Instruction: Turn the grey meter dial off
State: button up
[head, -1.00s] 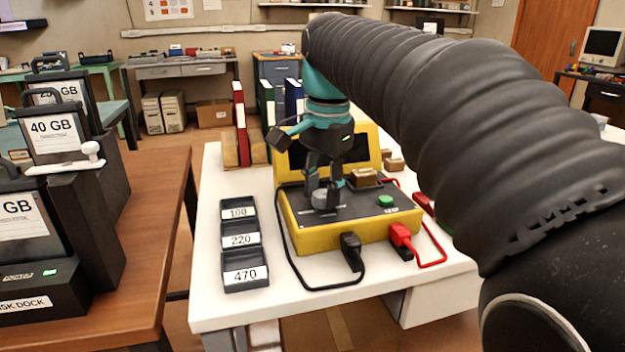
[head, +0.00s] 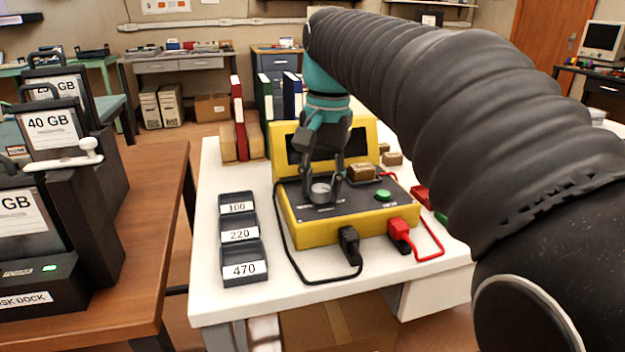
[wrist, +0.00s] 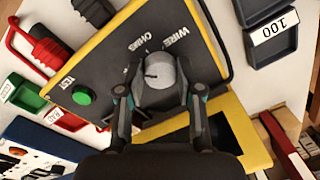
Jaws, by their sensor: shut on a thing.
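The yellow meter (head: 308,232) stands on the white table, with a dark top panel and a raised dark screen at its back. Its grey dial (head: 320,192) is on the left part of the panel. In the wrist view the dial (wrist: 158,72) has a dark pointer mark at its left side, near the words OHMS and WIRE. My gripper (head: 322,186) reaches down from above, with a finger on each side of the dial, and is shut on it. In the wrist view the gripper (wrist: 156,98) covers the near side of the dial and any label there.
A green TEST button (head: 383,195) and a small brown block (head: 361,172) are on the panel right of the dial. Black and red plugs with cables (head: 400,232) sit at the meter's front. Labelled bins (head: 243,283) stand to the left. Binders are behind.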

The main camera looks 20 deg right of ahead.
aim_at(326, 189)
jog(key=o, duration=1.2)
jog(key=shift+c, duration=0.2)
notch_tip(326, 189, up, 12)
jog(key=shift+s+d, duration=0.2)
jog(key=shift+d, duration=0.1)
